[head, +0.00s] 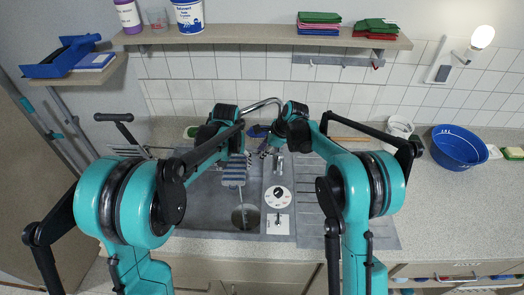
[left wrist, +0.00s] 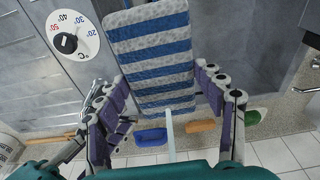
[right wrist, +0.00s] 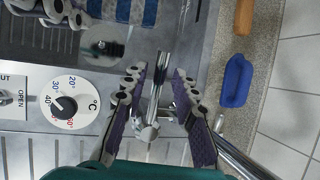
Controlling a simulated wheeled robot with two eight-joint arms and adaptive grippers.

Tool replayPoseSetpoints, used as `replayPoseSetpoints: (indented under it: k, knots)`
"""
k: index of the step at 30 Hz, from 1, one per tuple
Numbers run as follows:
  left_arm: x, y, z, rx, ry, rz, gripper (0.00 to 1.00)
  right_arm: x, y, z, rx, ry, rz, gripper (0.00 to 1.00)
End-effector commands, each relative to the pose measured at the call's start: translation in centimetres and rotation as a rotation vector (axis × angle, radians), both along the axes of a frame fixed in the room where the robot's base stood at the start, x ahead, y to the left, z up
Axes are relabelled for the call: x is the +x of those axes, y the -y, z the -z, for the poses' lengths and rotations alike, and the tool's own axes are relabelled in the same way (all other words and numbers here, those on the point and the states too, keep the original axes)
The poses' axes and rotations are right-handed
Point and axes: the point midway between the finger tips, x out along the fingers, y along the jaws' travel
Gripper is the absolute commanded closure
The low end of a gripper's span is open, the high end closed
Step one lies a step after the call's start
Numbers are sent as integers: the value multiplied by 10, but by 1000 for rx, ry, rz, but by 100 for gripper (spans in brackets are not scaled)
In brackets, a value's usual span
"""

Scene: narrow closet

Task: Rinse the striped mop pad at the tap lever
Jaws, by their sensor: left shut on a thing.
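The blue-and-white striped mop pad (head: 233,172) hangs over the sink basin (head: 205,205). It fills the upper middle of the left wrist view (left wrist: 155,50), and its edge shows in the right wrist view (right wrist: 140,12). My left gripper (left wrist: 160,92) is shut on the pad, with its fingers at either side of it. The chrome tap (head: 262,104) arches behind the sink between my arms. The chrome tap lever (right wrist: 157,85) stands between the fingers of my right gripper (right wrist: 160,80). These fingers are apart, with visible gaps beside the lever. The exact grip contact on the pad is partly hidden.
A temperature dial (head: 278,197) and an OPEN plate (right wrist: 14,98) sit beside the basin. A blue tub (head: 458,147) and a white bucket (head: 399,128) stand on the counter to the right. A shelf (head: 260,38) runs above.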

Motion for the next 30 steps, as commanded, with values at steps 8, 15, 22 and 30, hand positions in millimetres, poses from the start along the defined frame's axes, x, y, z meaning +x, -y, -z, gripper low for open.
replayPoseSetpoints:
  k: [8, 15, 22, 30]
  knots:
    - [0, 0, 0, 0, 0, 0, 66, 0, 0, 0, 0, -1, 0, 68]
    - [0, 0, 0, 0, 0, 0, 66, -6, 12, -26, -1, -1, 2, 68]
    - [0, 0, 0, 0, 0, 0, 66, -15, 34, -71, -1, -2, 2, 68]
    - [0, 0, 0, 0, 0, 0, 66, -22, 48, -103, 0, -1, 0, 68]
